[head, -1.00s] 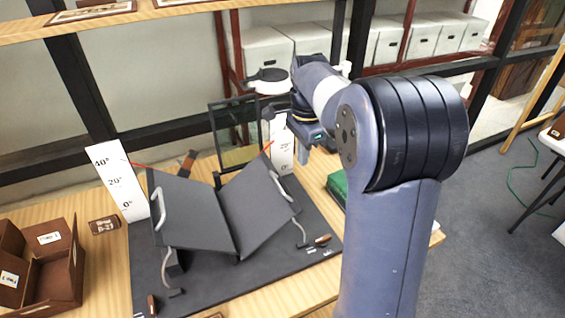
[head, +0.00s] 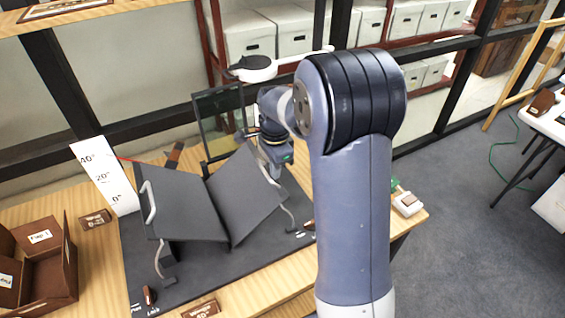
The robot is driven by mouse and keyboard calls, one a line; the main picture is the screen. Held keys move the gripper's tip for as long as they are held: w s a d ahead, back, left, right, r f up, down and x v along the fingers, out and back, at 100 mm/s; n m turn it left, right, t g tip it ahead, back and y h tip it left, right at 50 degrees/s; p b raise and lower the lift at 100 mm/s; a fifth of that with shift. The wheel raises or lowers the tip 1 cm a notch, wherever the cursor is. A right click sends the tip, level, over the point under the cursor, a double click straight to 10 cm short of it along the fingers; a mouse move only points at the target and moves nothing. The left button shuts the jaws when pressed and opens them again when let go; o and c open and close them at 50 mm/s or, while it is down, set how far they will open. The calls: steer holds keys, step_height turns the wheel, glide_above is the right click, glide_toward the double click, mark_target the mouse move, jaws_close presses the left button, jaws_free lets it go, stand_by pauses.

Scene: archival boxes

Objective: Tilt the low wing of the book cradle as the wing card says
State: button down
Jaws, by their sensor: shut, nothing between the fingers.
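The book cradle stands on a dark mat (head: 200,275), its two dark grey wings in a V. The left wing (head: 180,205) has a pale handle (head: 149,202). A red pointer (head: 125,159) at its outer edge points to the upper part of a white angle scale (head: 108,178) marked 40°, 20°, 0°. The right wing (head: 243,195) also slopes up outward; its handle and scale are hidden by my arm. My gripper (head: 275,174) is shut and empty at the right wing's outer edge; I cannot tell if it touches. A small brown card (head: 201,309) in front seems to read 40°.
A brown compartment box (head: 62,290) and a brown label block (head: 95,219) lie left. A dark framed panel (head: 219,122) and a round black-topped lamp (head: 253,63) stand behind the cradle. A white-and-brown object (head: 407,203) sits at the table's right end. Bent metal props stand beside both wings.

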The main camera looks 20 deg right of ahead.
steer(key=shift+a, duration=0.1)
steer(key=shift+s+a+r+p, duration=0.15)
steer(key=shift+a+r+p, duration=0.2)
steer(key=shift+a+r, duration=0.4)
steer(key=shift+f, duration=0.1)
steer(key=shift+d+f, duration=0.1)
steer(key=shift+d, duration=0.2)
step_height(320, 180, up, 9)
steer(key=d+b, duration=0.1)
steer(key=d, duration=0.1)
steer(key=shift+w+d+b, duration=0.35)
steer(key=shift+d, duration=0.05)
